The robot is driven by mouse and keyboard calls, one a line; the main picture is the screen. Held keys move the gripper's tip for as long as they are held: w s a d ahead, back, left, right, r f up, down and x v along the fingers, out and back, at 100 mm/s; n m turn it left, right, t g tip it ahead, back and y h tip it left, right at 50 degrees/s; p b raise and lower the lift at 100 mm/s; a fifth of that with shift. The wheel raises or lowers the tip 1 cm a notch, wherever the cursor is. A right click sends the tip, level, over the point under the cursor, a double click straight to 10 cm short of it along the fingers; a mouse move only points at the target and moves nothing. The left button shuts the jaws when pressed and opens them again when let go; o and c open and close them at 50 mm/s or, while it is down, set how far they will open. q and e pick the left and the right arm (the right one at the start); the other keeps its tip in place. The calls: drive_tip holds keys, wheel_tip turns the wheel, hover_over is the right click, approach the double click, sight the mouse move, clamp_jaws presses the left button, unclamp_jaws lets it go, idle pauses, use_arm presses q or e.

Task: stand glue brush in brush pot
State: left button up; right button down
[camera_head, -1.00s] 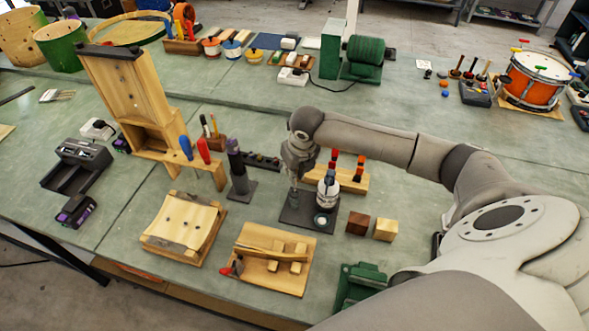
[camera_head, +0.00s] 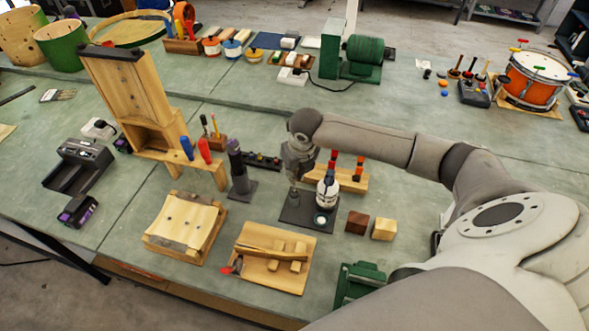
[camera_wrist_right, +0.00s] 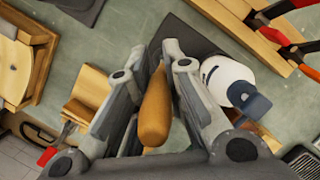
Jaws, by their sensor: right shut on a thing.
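My right gripper (camera_wrist_right: 155,70) is shut on the brown wooden handle of the glue brush (camera_wrist_right: 155,112), in the right wrist view. The brush's far end is hidden behind the fingers. In the head view the same gripper (camera_head: 294,178) points down over the back left part of a dark base plate (camera_head: 297,217). A small grey cup-like shape (camera_head: 293,196) shows just below the fingers; I cannot tell whether it is the brush pot or whether the brush is inside it. My left gripper is not in view.
A white bottle with a dark cap (camera_head: 327,191) stands close right of the gripper, with a round pale-topped thing (camera_head: 321,219) in front. A dark upright tool (camera_head: 237,168) stands left. A wooden board (camera_head: 258,271) lies in front.

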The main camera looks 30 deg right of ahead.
drive_tip(key=shift+f, duration=0.1)
drive_tip(key=shift+f, duration=0.35)
drive_tip(key=shift+f+b, duration=1.35)
drive_tip(key=shift+f, duration=1.55)
drive_tip(key=c, duration=1.4)
unclamp_jaws()
drive_tip(key=v, duration=1.2)
drive_tip(key=shift+w+r, duration=0.1)
